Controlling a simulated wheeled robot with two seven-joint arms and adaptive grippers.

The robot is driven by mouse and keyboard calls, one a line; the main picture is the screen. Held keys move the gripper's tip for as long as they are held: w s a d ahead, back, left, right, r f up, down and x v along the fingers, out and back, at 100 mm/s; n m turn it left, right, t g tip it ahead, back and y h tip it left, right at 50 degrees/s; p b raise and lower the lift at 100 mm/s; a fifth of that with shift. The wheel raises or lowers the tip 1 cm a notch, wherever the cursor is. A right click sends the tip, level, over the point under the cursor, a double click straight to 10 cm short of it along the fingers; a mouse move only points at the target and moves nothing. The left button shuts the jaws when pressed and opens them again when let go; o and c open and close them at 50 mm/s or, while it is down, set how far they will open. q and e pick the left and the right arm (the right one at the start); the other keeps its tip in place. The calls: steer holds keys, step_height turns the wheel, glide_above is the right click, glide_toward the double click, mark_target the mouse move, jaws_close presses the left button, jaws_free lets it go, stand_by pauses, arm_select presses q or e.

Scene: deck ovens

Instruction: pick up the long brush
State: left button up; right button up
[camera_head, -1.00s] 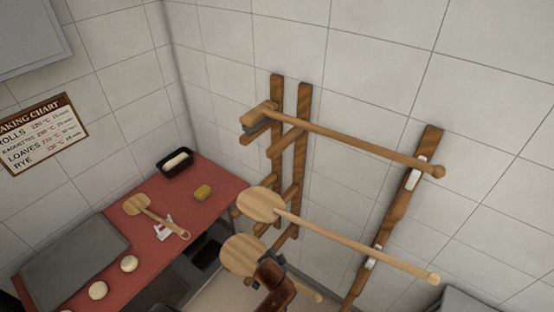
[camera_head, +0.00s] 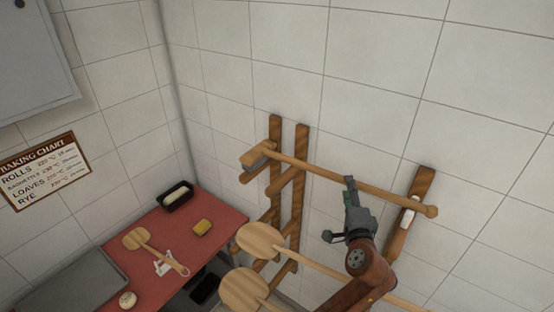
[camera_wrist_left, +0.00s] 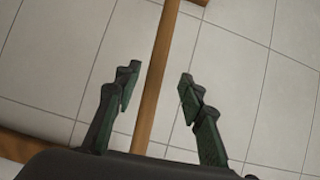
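The long brush (camera_head: 310,167) lies across the top pegs of a wooden wall rack. Its block head (camera_head: 258,155) is at the left and its knobbed handle end (camera_head: 431,211) at the right. My left gripper (camera_head: 350,185) is at the handle, right of its middle. In the left wrist view the gripper (camera_wrist_left: 158,82) is open, and the handle (camera_wrist_left: 155,75) runs between its two fingers with a gap on each side. I cannot tell whether the handle is fully within the fingers' depth. My right gripper is in neither view.
The wooden rack posts (camera_head: 299,200) and right-hand post (camera_head: 420,185) stand against the tiled wall. Two round-bladed peels, the upper one (camera_head: 260,240) and lower one (camera_head: 243,288), hang below the brush. A red counter (camera_head: 215,222) with baking things is at the left.

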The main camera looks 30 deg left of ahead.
arm_select(q)
steer(key=p+x, duration=0.2)
steer(key=x, duration=0.2)
steer(key=shift+w+a, duration=0.15)
steer(key=shift+w, duration=0.05)
steer(key=shift+w+a+f, duration=0.2)
steer(key=shift+w+a, duration=0.05)
steer(key=shift+w, duration=0.2)
steer(key=shift+s+d, duration=0.1)
steer(key=shift+c, duration=0.8)
steer(key=c, duration=0.5)
jaws_close()
